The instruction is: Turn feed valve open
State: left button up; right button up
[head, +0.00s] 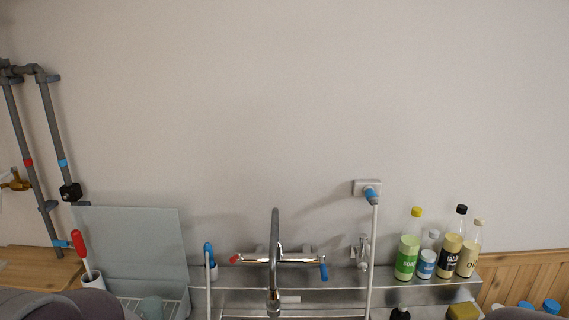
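No part is clearly marked as the feed valve, and I cannot tell which fitting it is. A brass tap (16,181) sits at the far left edge by the grey pipes (30,150). A black block-shaped fitting (70,192) is on the blue-banded pipe. A small chrome valve (363,251) is on the wall behind the sink, beside the white hose (373,250). The chrome mixer tap (274,258) has a red lever on the left and a blue lever on the right. Neither gripper is in view; rounded grey parts of my arms show at the bottom corners.
A steel ledge (335,278) runs along the wall. Several labelled bottles, including a green one (407,258), stand at its right. A grey panel (135,250), a red-handled brush (81,252) and a blue-topped brush (209,262) are at left. The wall above is clear.

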aim_at(59, 243)
jog(key=j+u, duration=0.15)
jog(key=j, duration=0.65)
jog(key=j+u, duration=0.2)
jog(key=j, duration=0.6)
jog(key=i+j+u, duration=0.15)
jog(key=j, duration=0.6)
